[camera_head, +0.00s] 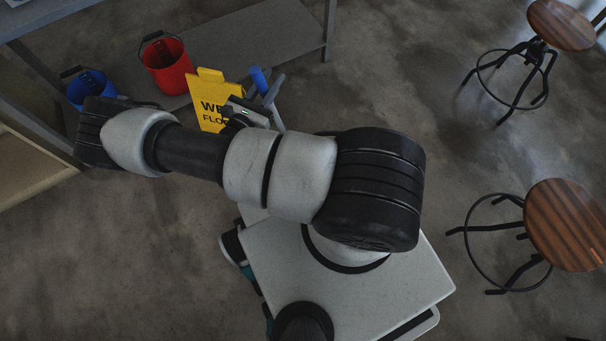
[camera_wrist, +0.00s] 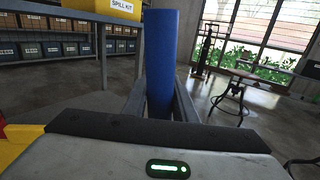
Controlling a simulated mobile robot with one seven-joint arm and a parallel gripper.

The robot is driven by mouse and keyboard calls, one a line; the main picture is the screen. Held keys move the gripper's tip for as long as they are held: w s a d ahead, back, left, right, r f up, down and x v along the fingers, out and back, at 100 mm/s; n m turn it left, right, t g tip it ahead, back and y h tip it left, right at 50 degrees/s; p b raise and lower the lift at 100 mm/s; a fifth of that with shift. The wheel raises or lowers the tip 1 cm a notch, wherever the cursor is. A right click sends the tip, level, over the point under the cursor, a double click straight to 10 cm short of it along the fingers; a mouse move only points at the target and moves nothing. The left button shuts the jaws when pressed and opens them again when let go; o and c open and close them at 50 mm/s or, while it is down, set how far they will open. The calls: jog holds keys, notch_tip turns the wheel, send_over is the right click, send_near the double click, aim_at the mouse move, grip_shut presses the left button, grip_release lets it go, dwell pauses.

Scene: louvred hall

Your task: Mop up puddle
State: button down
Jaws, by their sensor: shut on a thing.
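My gripper (camera_head: 267,95) is shut on a blue rounded, bar-like thing (camera_head: 259,78) beside the yellow wet-floor sign. In the wrist view, the blue thing (camera_wrist: 161,50) stands upright between the two grey fingers of my gripper (camera_wrist: 160,92). Its lower end is hidden behind the gripper body, and I cannot tell if it is a cloth, a sponge or a handle. I cannot make out a clear puddle in either view. My arm hides part of the floor in the head view.
A yellow wet-floor sign (camera_head: 211,101), red bucket (camera_head: 167,66) and blue bucket (camera_head: 91,90) are near the grey shelf (camera_head: 250,43). Stools (camera_head: 567,222) stand at right. A yellow spill-kit box (camera_wrist: 112,8) is at upper left. Open floor (camera_head: 400,80) lies between shelf and stools.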

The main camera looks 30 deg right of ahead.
jog(key=s+d+p, duration=0.3)
jog(key=d+p, duration=0.2)
jog(key=d, duration=1.7)
jog(key=shift+s+f, duration=0.15)
jog(key=shift+f, duration=0.15)
jog(key=shift+a, duration=0.15)
jog(key=a+b, duration=0.1)
jog(key=a, duration=0.6)
jog(key=a+b, duration=0.1)
jog(key=a, duration=0.7)
jog(key=a+b, duration=0.1)
jog(key=a, duration=0.6)
jog(key=shift+a+f, duration=0.3)
jog(key=shift+a, duration=0.05)
